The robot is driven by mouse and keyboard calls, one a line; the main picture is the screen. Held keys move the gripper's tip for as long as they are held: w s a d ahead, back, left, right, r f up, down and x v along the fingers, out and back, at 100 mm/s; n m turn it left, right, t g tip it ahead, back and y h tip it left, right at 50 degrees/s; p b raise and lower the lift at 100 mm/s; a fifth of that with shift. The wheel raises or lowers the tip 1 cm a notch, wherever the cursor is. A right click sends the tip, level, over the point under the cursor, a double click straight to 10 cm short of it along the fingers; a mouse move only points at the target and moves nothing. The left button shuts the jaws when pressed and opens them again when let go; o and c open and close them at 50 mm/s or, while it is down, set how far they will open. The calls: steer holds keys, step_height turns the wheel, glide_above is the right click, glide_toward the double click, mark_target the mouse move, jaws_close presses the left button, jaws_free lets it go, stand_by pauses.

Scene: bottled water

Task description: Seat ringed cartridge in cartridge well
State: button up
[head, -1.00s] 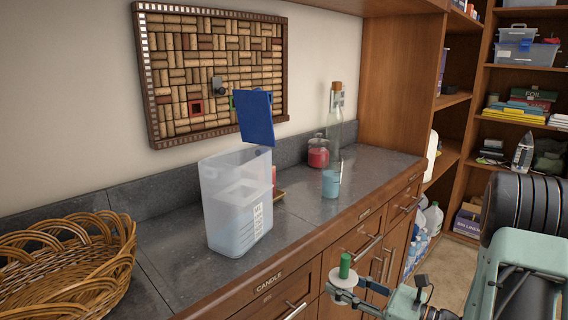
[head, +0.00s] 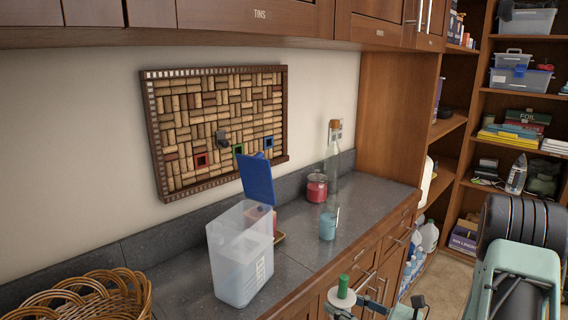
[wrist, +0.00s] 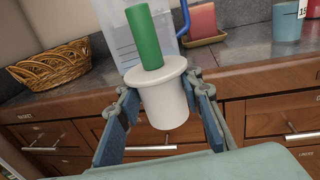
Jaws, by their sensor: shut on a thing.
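The ringed cartridge (wrist: 163,105) is a white cylinder with a wide rim and a green post on top; its green post (head: 343,286) also shows at the bottom of the head view. My gripper (wrist: 160,98) is shut on its white body below the rim and holds it roughly upright in front of the counter. A clear, frosted pitcher (head: 240,272) stands on the counter, to the left of and beyond the cartridge, with its blue lid (head: 257,178) raised. Inside it is a paler insert; I cannot make out the well's opening. The pitcher (wrist: 112,35) is partly hidden behind the cartridge in the wrist view.
A wicker basket (head: 85,300) is left of the pitcher. A blue cup (head: 328,226), a red jar (head: 317,189) and a corked bottle (head: 332,165) stand farther right. The counter's front edge lies below the pitcher.

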mark_target(345, 289)
step_height(345, 289, up, 6)
steer(key=p, duration=0.6)
steer(key=shift+a+f, duration=0.1)
steer(key=shift+w+a+m+t+h, duration=0.15)
steer(key=shift+a+m+t+h, duration=0.05)
steer(key=shift+m+t+h, duration=0.55)
steer(key=shift+r+m+t+h, duration=0.2)
steer(key=shift+m+t+h, duration=0.65)
steer(key=shift+t+h, duration=0.15)
steer(key=shift+s+d+f+m+t+h, duration=0.15)
steer(key=shift+m+t+h, duration=0.35)
steer(key=shift+h, duration=0.25)
steer(key=shift+s+d+f+m+t+h, duration=0.1)
steer(key=shift+f+m+t+h, duration=0.05)
steer(key=shift+m+t+h, duration=0.45)
steer(key=shift+a, duration=0.1)
